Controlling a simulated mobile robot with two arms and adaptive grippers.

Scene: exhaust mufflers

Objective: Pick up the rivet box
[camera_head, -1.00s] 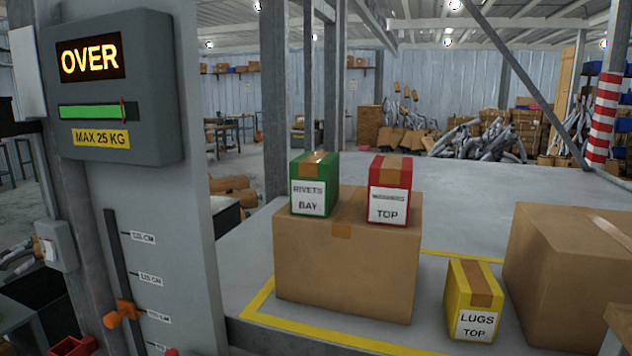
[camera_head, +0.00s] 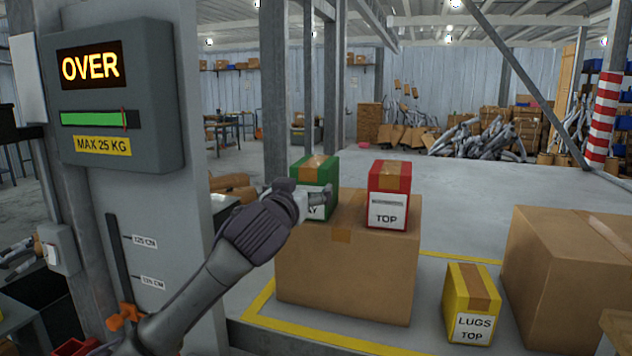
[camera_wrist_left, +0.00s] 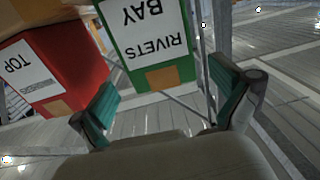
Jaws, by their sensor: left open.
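The rivet box (camera_head: 316,172) is green with a brown tape strip and a white label. It stands upright on top of a large cardboard box (camera_head: 345,262), left of a red box (camera_head: 389,194). My left gripper (camera_head: 318,198) is in front of the rivet box and hides much of its label. In the left wrist view the rivet box (camera_wrist_left: 150,45) appears upside down, its label reading RIVETS BAY. There the left gripper (camera_wrist_left: 170,100) is open, its fingers apart with nothing between them, and the box lies beyond the fingertips. My right gripper is not in view.
The red box stands close to the right of the rivet box. A yellow lugs box (camera_head: 472,303) and another large cardboard box (camera_head: 572,275) stand on the platform to the right. A grey panel with an OVER display (camera_head: 112,92) rises at the left.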

